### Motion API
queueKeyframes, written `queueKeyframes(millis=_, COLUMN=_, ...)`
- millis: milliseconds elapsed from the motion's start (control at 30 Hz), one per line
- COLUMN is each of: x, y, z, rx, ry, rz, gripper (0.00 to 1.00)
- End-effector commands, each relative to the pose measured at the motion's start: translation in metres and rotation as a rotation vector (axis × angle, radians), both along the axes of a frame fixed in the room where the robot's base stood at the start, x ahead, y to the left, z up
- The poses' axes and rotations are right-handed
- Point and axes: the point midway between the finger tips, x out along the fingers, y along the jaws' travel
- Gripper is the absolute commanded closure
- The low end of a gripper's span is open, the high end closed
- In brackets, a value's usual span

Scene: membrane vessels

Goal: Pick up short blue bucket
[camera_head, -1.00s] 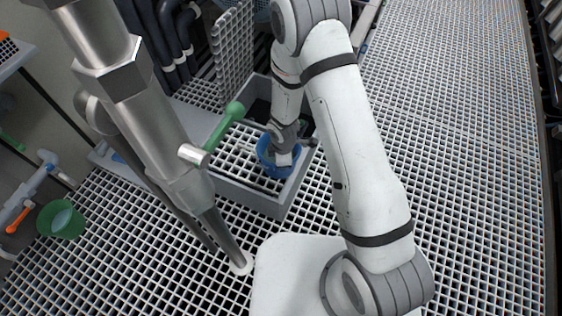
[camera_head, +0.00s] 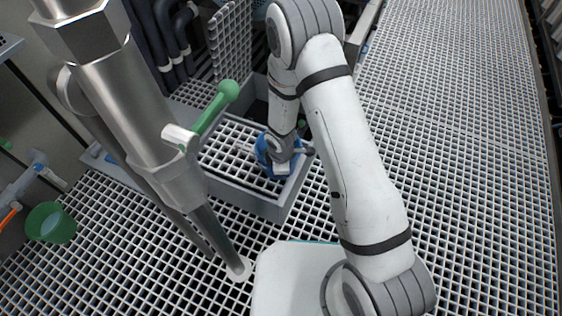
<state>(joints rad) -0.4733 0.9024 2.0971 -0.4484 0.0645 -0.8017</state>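A short blue bucket (camera_head: 264,153) is in the head view, inside the grey-walled grated bay near the picture's middle. My gripper (camera_head: 281,168) is at the bucket, at the end of my white arm, and covers much of it. Blue shows on both sides of the gripper. The fingers are too small and hidden to tell whether they are open or shut, or whether they touch the bucket.
A steel pipe (camera_head: 130,110) with a green-handled valve (camera_head: 216,108) stands at the left, near the bay. The bay's grey wall (camera_head: 245,199) borders it in front. A green bucket (camera_head: 52,223) is at far left. Open grating (camera_head: 450,130) lies to the right.

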Motion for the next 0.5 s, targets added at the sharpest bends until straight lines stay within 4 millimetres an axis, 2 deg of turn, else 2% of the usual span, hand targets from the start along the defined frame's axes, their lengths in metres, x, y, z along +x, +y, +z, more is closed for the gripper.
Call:
queueKeyframes(millis=33, x=0.0, y=0.0001, z=0.0002, rx=0.0, ry=0.0, rz=0.0, gripper=0.78)
queueKeyframes(millis=300, x=-0.0003, y=0.0004, z=0.0001, rx=0.0, ry=0.0, rz=0.001, gripper=1.0)
queueKeyframes(millis=500, x=-0.0006, y=0.0004, z=0.0, rx=0.0, ry=0.001, rz=0.001, gripper=1.0)
